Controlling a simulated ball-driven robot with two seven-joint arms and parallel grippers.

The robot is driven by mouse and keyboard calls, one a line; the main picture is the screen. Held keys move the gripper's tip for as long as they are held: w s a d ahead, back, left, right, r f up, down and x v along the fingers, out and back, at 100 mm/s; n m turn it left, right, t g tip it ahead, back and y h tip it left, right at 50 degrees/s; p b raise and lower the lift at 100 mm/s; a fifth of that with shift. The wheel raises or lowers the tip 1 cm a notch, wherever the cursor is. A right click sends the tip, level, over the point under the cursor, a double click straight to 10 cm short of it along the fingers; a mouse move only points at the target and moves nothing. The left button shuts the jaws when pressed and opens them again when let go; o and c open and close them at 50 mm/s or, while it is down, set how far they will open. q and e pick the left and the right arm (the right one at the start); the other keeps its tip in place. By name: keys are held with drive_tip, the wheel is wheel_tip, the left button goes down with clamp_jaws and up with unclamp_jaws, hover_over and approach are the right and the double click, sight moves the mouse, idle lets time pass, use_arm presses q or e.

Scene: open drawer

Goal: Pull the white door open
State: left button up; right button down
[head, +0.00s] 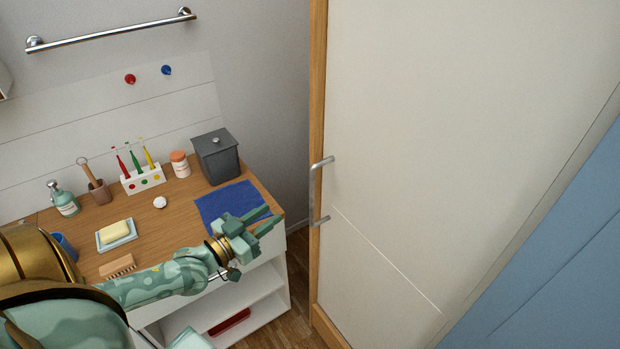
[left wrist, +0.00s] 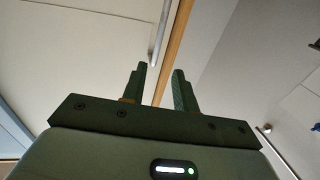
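The white door (head: 430,140) fills the right half of the head view, with a wooden edge strip (head: 318,120) along its left side. Its metal bar handle (head: 317,190) is upright near that edge. The handle (left wrist: 161,30) also shows at the top middle of the left wrist view, beyond the fingertips. My left gripper (head: 266,219) is left of the handle and apart from it, above the front right corner of the counter. Its two fingers (left wrist: 160,82) are spread with nothing between them. My right gripper is not in view.
A wooden counter (head: 178,222) at left holds a blue cloth (head: 230,203), a grey lidded bin (head: 216,157), a toothbrush holder (head: 142,180), a soap dish (head: 116,235) and a brush (head: 118,266). Open shelves are below. A blue panel (head: 560,270) stands at right.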

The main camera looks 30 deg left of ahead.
sight(311, 186)
use_arm(q)
drive_tip(key=w+d, duration=0.1)
drive_tip(key=w, duration=0.3)
drive_tip(key=w+d+b, duration=0.1)
drive_tip(key=w, duration=0.4)
drive_tip(key=w+d, duration=0.1)
drive_tip(key=w, duration=0.4)
drive_tip(key=shift+w+d+b, duration=0.1)
drive_tip(key=shift+w+b, duration=0.1)
drive_tip(key=shift+b, duration=0.15)
drive_tip(key=shift+w, duration=0.1)
clamp_jaws()
